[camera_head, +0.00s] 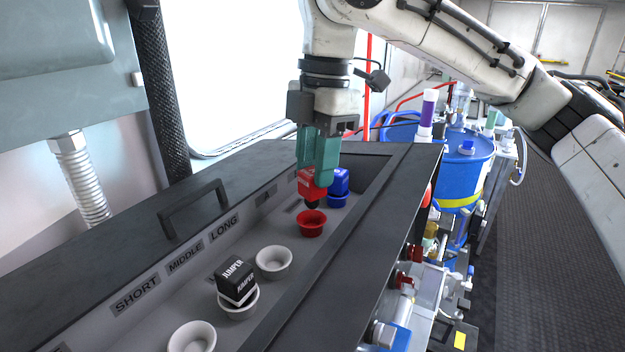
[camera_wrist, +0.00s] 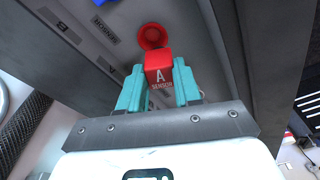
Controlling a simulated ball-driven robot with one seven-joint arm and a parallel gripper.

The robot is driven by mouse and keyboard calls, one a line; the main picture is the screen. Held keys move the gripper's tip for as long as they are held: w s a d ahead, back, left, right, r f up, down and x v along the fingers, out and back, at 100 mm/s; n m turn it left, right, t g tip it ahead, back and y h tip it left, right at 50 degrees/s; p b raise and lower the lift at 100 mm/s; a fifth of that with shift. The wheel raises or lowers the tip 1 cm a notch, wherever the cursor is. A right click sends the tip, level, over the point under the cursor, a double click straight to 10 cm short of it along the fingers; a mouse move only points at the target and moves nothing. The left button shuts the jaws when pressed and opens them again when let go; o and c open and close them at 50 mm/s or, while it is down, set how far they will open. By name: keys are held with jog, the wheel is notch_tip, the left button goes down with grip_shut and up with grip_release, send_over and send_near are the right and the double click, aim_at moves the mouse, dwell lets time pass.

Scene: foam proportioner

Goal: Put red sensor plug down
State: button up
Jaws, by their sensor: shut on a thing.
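The red sensor plug (camera_head: 309,184) is a red block in my gripper (camera_head: 318,178), held by teal fingers above the tray. In the wrist view the plug (camera_wrist: 160,72) shows a white "A" and "SENSOR" between the two fingers (camera_wrist: 160,88). A red round cup (camera_head: 312,224) sits in the tray just below the plug; it also shows in the wrist view (camera_wrist: 151,35), just beyond the plug. A dark tip under the plug appears over the cup's back rim. I cannot tell whether they touch.
A blue plug (camera_head: 339,180) stands in a blue cup (camera_head: 336,198) close to the right. A black jumper plug (camera_head: 236,279) sits in a white cup. White cups (camera_head: 274,262) stand nearer in the tray. Dark rims (camera_head: 335,290) and a handle (camera_head: 192,205) border it.

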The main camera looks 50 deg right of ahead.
jog(key=f, duration=0.1)
jog(key=w+f+p, duration=0.1)
jog(key=f, duration=0.1)
jog(key=shift+d+f, duration=0.2)
jog(key=shift+f, duration=0.45)
jog(key=o, duration=1.1)
jog(key=shift+c, duration=0.2)
jog(key=shift+r, duration=0.1)
notch_tip(320, 180, up, 12)
jog(key=d+b, duration=0.1)
jog(key=shift+s+d, duration=0.2)
